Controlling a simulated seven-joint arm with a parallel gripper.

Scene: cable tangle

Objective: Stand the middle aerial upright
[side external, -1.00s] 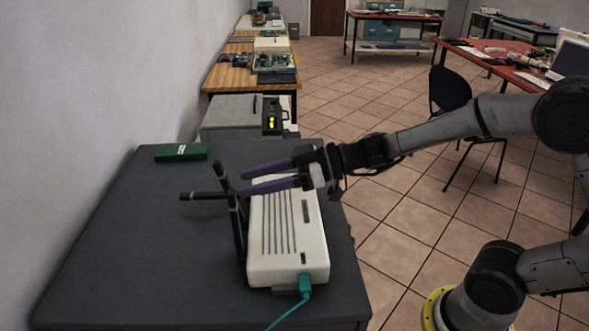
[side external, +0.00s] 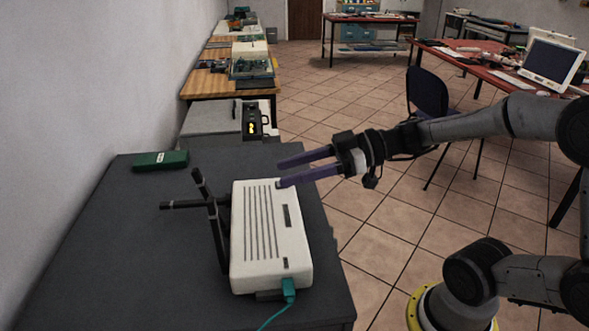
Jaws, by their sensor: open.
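A white router (side external: 270,240) with dark slots lies on the dark table. Several black aerials are along its left edge. One aerial (side external: 182,205), seemingly the middle one, sticks out flat to the left. Another (side external: 199,184) rises behind it, leaning a little left. The nearest (side external: 217,238) stands nearly upright, tilted slightly left. Their crossing hides some of the hinges. My gripper (side external: 280,174) is open and empty, its two purple fingers pointing left. The fingertips appear at the router's far right corner, apart from the aerials; their height above it is unclear.
A teal cable (side external: 288,291) plugs into the router's near end. A green box (side external: 161,160) lies at the far left of the dark table (side external: 110,240). The wall (side external: 90,80) runs close along the left. The table's left part is bare.

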